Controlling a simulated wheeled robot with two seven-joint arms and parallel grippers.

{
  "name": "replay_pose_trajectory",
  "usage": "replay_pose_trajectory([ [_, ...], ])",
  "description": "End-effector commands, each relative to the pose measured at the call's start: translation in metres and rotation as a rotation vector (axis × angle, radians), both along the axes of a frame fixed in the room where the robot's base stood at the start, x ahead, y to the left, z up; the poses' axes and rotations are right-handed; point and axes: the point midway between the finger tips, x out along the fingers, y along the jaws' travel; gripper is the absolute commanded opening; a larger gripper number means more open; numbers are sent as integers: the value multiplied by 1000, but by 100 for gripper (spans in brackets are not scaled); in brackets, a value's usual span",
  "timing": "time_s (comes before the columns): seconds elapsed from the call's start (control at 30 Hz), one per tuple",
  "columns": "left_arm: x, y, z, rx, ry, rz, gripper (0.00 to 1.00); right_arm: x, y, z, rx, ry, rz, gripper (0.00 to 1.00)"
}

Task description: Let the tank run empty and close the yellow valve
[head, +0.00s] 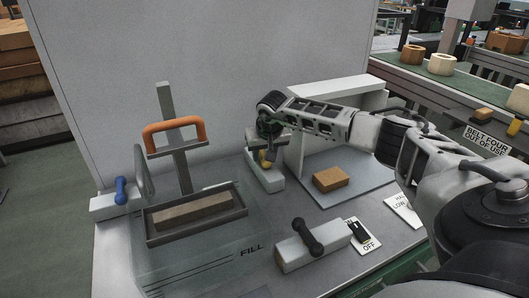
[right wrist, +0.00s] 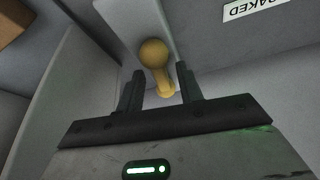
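The yellow valve (head: 265,159) is a knobbed lever on a pale block behind the tank's right end, partly hidden by my right gripper (head: 266,140). In the right wrist view, the yellow lever (right wrist: 155,62) reaches between the two fingertips of my right gripper (right wrist: 160,85). The fingers stand apart, with a narrow gap beside the lever; no firm grip shows. The clear tank (head: 205,266) has a FILL mark on its front. I cannot tell a water level in it. My left gripper is out of view.
A grey tray (head: 152,236) holding a brick (head: 194,211) hangs under an orange handle (head: 173,131) over the tank. A blue valve (head: 121,190) is at left, a black valve (head: 306,237) in front. Another brick (head: 331,179) lies on the right plate. A switch (head: 358,231) reads OFF.

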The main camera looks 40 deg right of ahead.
Motion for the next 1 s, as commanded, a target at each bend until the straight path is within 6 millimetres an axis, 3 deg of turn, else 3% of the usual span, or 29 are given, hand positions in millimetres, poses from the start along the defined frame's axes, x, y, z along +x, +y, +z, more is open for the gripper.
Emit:
replay_pose_trajectory([
  [0.2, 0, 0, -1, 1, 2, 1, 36, 0, 0, -1, 0, 1, 0, 36],
  [0.33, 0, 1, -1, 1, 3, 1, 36, 0, 0, 0, 0, 1, 0, 3],
  [0.37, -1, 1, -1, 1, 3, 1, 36, 0, 0, 0, 0, 1, 0, 0],
  [0.73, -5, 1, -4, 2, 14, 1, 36, 0, 1, 0, 0, 2, -35, 0],
  [1.0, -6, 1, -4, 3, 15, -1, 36, 2, 4, 0, 0, 1, -193, 0],
])
